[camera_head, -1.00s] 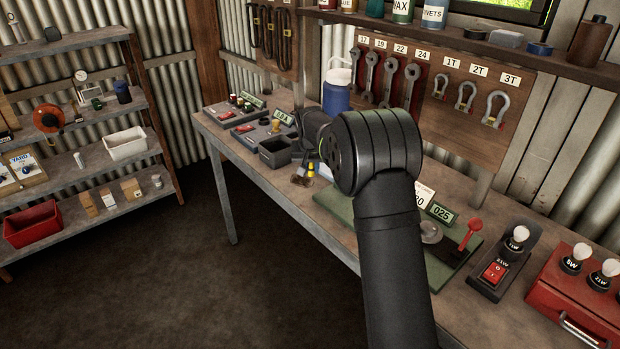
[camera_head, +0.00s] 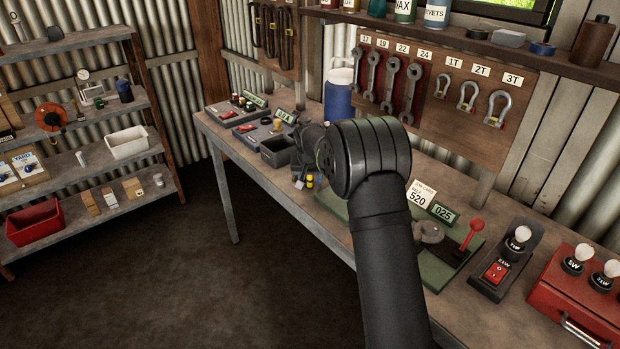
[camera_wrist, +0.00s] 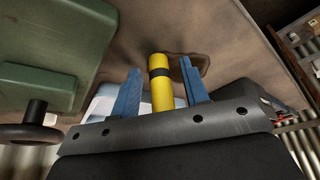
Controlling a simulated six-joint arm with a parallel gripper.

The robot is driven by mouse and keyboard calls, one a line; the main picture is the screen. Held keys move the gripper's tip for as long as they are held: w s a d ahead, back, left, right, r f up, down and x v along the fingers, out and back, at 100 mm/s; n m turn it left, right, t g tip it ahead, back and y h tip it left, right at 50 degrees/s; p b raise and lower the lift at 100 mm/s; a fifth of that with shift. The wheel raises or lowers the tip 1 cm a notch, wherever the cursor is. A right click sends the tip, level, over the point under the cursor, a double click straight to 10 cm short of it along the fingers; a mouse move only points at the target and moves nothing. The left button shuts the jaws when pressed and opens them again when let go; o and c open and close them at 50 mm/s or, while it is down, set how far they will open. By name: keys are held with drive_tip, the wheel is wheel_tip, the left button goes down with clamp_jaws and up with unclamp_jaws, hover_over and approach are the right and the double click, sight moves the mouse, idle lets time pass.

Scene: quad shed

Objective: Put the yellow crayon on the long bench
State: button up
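The yellow crayon (camera_wrist: 160,88) has a black band and shows in the wrist view between the two blue fingers of my gripper (camera_wrist: 159,66). A gap shows on each side of it, so the fingers look open around it and not closed on it. Its near end is hidden by the gripper body. In the head view a small yellow piece (camera_head: 309,182), likely the crayon, shows low beside my wrist over the long bench (camera_head: 262,182). My arm hides most of the gripper there.
A dark open bin (camera_head: 279,152) stands just behind my wrist. A green board (camera_head: 437,272) with a red lever lies to the right, near a label card (camera_head: 420,194). A blue jug (camera_head: 338,98) stands at the back wall. A lamp switch (camera_head: 495,272) is farther right.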

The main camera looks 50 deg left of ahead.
sight(310, 186)
drive_tip(key=shift+r, duration=0.1)
drive_tip(key=shift+r, duration=0.2)
drive_tip(key=v, duration=1.1)
drive_tip(key=shift+d+r, duration=0.15)
drive_tip(key=shift+r, duration=0.2)
drive_tip(key=shift+f, duration=0.1)
drive_tip(key=x, duration=1.2)
drive_tip(key=shift+s+f, duration=0.1)
drive_tip(key=shift+f, duration=0.15)
drive_tip(key=shift+r, duration=1.7)
